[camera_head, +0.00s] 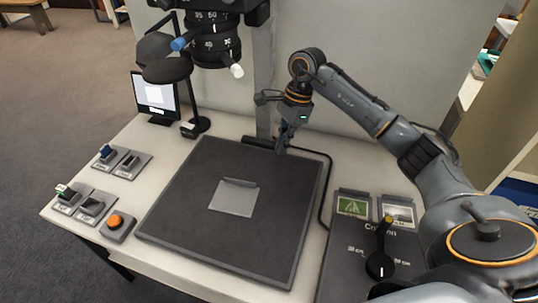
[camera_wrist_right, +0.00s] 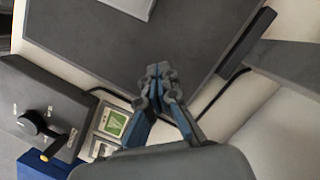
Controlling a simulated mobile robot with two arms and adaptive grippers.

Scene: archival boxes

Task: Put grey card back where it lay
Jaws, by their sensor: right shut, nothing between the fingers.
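The grey card (camera_head: 234,198) lies near the middle of the dark square board (camera_head: 178,207) on the white table. A thin raised or folded strip shows along its far edge. A pale sheet, likely the same card (camera_wrist_right: 128,5), is cut off at the top of the right wrist view. My right gripper (camera_head: 281,148) is shut and empty near the board's far edge, apart from the card. Its closed fingertips (camera_wrist_right: 158,72) show over the board in the right wrist view. My left gripper is not in view.
A camera lens (camera_head: 213,42) hangs over the table on a column. A small monitor (camera_head: 155,95) stands at the back left. Several switches and an orange button (camera_head: 115,221) line the left. A control panel (camera_head: 345,262) with a knob is at right.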

